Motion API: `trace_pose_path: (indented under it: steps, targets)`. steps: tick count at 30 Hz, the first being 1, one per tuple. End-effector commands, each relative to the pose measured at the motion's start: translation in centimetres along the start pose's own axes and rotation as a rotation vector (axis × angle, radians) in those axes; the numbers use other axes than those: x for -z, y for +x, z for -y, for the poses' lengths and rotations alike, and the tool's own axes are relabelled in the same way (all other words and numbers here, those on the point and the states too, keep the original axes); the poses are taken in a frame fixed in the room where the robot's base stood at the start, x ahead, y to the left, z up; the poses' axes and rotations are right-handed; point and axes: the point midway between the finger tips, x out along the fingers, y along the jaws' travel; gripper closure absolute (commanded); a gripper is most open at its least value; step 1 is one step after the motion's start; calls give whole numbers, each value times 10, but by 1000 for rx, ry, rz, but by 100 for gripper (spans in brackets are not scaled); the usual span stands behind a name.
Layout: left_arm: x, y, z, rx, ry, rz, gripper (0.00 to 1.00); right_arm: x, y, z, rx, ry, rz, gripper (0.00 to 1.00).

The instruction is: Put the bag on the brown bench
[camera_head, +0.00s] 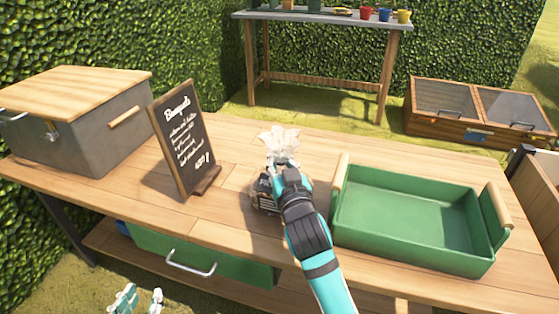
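A clear plastic bag (279,138) with a gathered, ruffled top is at the middle of the brown wooden bench (240,200). Its dark lower part (264,192) shows just left of my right gripper (283,165). My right gripper reaches in from the bottom and appears closed around the bag's neck, hiding much of the bag. I cannot tell if the bag's bottom touches the bench. My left gripper (140,299) is low at the bottom left edge, in front of the bench, with its fingertips apart and nothing between them.
A green tray (405,257) with wooden handles stands right of the bag. A chalkboard sign (183,140) and a grey box with wooden lid (80,145) stand left. A green drawer (215,262) is below. Behind are a grey-topped table (320,17) and a cold frame (475,110).

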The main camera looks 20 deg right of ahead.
Motion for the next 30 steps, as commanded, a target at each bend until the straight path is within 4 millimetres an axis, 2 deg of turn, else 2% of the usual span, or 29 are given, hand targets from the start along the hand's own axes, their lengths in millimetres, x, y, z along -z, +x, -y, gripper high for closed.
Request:
trace_pose_path:
  steps: [1,7,17,23,30]
  targets:
    - [1,0,0,0,0,-6,65,-1,0,0,0,0,1,95]
    - [1,0,0,0,0,-5,65,-1,0,0,0,0,1,70]
    - [1,0,0,0,0,4,65,2,-1,0,0,0,0,70]
    - [-25,-8,3,7,-1,146,65,2,-33,0,0,3,4,70]
    - [-54,-20,8,18,-1,306,65,1,-86,0,0,2,5,70]
